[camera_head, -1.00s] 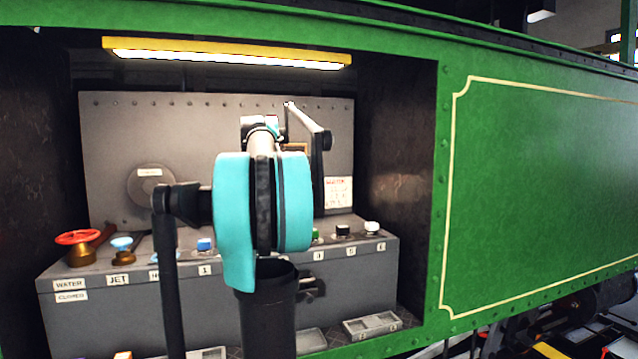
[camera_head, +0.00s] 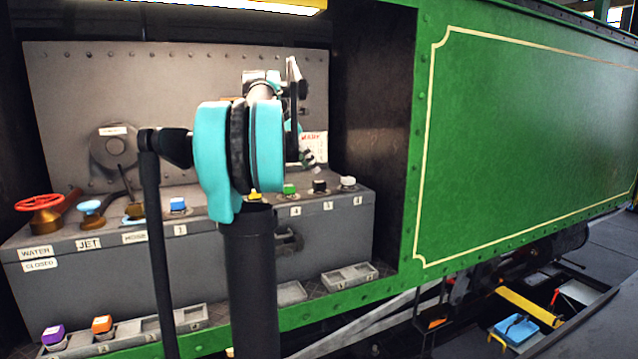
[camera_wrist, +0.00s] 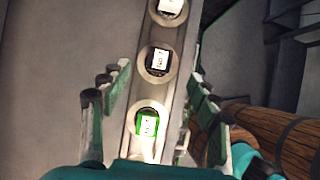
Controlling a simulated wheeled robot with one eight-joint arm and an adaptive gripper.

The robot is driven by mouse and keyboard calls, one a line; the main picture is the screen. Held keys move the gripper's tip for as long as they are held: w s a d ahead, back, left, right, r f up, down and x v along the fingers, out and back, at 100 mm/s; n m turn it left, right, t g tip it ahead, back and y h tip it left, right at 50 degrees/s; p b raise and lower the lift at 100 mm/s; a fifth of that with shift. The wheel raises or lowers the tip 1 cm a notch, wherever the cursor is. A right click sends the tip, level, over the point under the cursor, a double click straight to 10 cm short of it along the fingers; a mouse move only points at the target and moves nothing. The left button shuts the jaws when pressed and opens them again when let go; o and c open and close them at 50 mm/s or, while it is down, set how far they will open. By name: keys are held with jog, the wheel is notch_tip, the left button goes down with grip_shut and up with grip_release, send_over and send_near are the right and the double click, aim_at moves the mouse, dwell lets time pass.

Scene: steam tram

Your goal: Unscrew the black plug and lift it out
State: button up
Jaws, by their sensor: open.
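The black plug (camera_head: 320,186) stands upright in the top of the grey box (camera_head: 340,215), between the green plug (camera_head: 289,190) and the white plug (camera_head: 347,183). In the wrist view the black plug (camera_wrist: 159,60) sits in a round seat, with a white label on top. My gripper (camera_wrist: 157,76) is open and empty, with its fingers on either side of the row and apart from the plug. The green plug (camera_wrist: 147,124) shows nearer the palm. In the head view my gripper (camera_head: 307,157) is small and partly hidden, above the black and green plugs.
A blue plug (camera_head: 177,205) and a yellow one, mostly hidden by my arm, stand further left. Purple (camera_head: 53,336) and orange (camera_head: 102,324) plugs are in the lower left tray. An empty-looking tray (camera_head: 350,277) lies below right. A red valve wheel (camera_head: 40,202) is at far left.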

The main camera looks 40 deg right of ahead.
aim_at(319, 181)
jog(key=x, duration=0.8)
jog(key=shift+a, duration=0.1)
jog(key=shift+c, duration=0.4)
grip_shut()
jog(key=shift+n+t, duration=0.6)
jog(key=shift+n, duration=0.6)
jog(key=shift+n+t, duration=0.5)
jog(key=shift+n, duration=0.4)
jog(key=shift+n+t, duration=1)
jog(key=shift+n, duration=1)
jog(key=o, duration=0.7)
grip_release()
